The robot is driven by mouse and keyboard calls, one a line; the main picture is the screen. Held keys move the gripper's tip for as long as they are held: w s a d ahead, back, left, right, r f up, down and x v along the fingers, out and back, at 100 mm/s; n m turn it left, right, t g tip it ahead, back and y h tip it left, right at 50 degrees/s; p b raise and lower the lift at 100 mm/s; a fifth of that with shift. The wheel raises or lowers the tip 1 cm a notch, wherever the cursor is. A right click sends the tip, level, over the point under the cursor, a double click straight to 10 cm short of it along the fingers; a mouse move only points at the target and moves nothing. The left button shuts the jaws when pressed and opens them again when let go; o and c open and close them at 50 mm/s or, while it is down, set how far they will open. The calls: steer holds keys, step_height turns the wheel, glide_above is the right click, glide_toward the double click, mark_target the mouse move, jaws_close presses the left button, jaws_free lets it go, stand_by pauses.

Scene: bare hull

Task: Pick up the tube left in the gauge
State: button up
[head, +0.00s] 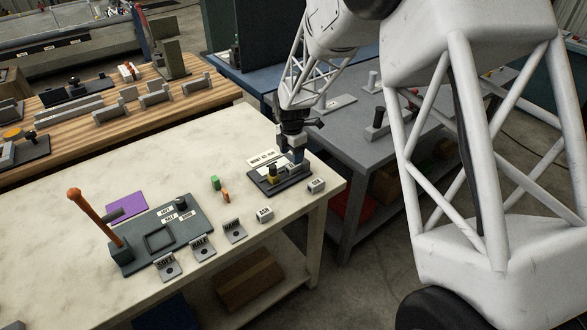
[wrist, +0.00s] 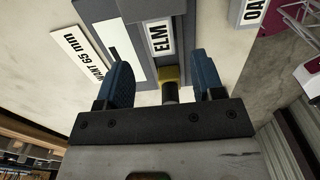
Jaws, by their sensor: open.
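The gauge is a dark plate (head: 280,184) with white labels at the right end of the pale table. A short yellow piece (head: 272,172) stands on it and looks like the tube, but I cannot be sure. In the wrist view a yellow piece (wrist: 169,75) with a dark round end lies between my fingers, beside a label reading ELM. My gripper (head: 294,160) is over the gauge, pointing down. In the wrist view my gripper (wrist: 161,66) has its two blue fingers spread wide. I cannot tell whether either finger touches the yellow piece.
A label in the wrist view reads WANT 65 mm (wrist: 82,55). Small labelled blocks (head: 265,214) line the table's front edge. Green and orange pieces (head: 215,183) lie left of the gauge. A dark fixture with an orange lever (head: 90,215) stands farther left.

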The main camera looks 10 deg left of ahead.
steer(key=shift+f, duration=0.1)
steer(key=shift+d+f, duration=0.15)
steer(key=shift+f, duration=2.35)
steer(key=shift+c, duration=0.4)
steer(key=c, duration=0.9)
steer(key=shift+r, duration=0.15)
step_height(320, 180, up, 28)
steer(key=shift+f, duration=0.1)
